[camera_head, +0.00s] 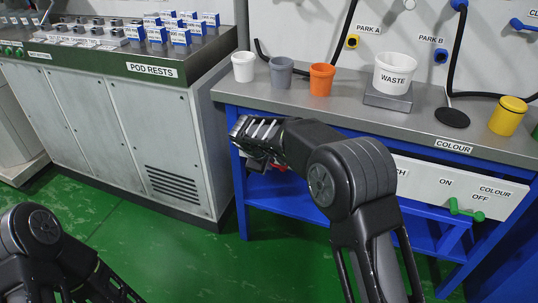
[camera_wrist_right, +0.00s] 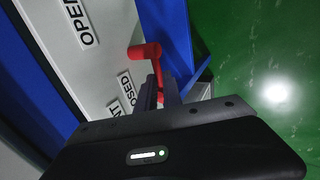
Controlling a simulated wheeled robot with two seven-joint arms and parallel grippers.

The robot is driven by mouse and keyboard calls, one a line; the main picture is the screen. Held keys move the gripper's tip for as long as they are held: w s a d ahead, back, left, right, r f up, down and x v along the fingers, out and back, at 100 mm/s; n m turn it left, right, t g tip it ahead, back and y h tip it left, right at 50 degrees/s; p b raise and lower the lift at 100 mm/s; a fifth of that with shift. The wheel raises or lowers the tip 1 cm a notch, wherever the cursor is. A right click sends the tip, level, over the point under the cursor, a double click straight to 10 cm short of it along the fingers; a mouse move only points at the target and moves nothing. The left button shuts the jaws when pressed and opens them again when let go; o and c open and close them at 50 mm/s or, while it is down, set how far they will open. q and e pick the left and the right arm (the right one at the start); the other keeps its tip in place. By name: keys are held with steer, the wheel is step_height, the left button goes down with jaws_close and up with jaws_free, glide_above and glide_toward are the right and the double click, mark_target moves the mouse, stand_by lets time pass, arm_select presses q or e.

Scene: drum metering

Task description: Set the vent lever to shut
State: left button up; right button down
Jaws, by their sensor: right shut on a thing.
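The red vent lever (camera_wrist_right: 146,53) shows in the right wrist view on a white panel under the bench. Its thin arm runs down from the thick red end into my right gripper (camera_wrist_right: 163,92), which is shut on it. The held part is beside the "CLOSED" label (camera_wrist_right: 131,90); the "OPEN" label (camera_wrist_right: 80,24) is farther up. In the head view my right gripper (camera_head: 256,158) is at the bench's front left, and my arm hides most of the lever. My left arm shows at lower left, but its gripper is out of view.
A grey-topped blue bench (camera_head: 330,98) carries white, grey and orange cups, a WASTE tub (camera_head: 395,76) and a yellow canister (camera_head: 508,116). A green COLOUR lever (camera_head: 466,210) is at right. A POD RESTS cabinet (camera_head: 125,110) stands left. Green floor is open between.

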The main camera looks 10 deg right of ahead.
steer(key=shift+a, duration=0.1)
stand_by(0.3)
steer(key=c, duration=1.5)
jaws_free()
steer(key=shift+f, duration=0.1)
steer(key=p+v, duration=0.1)
steer(key=v, duration=0.6)
steer(key=shift+a+r, duration=0.15)
steer(key=shift+r, duration=0.2)
steer(key=shift+s, duration=0.1)
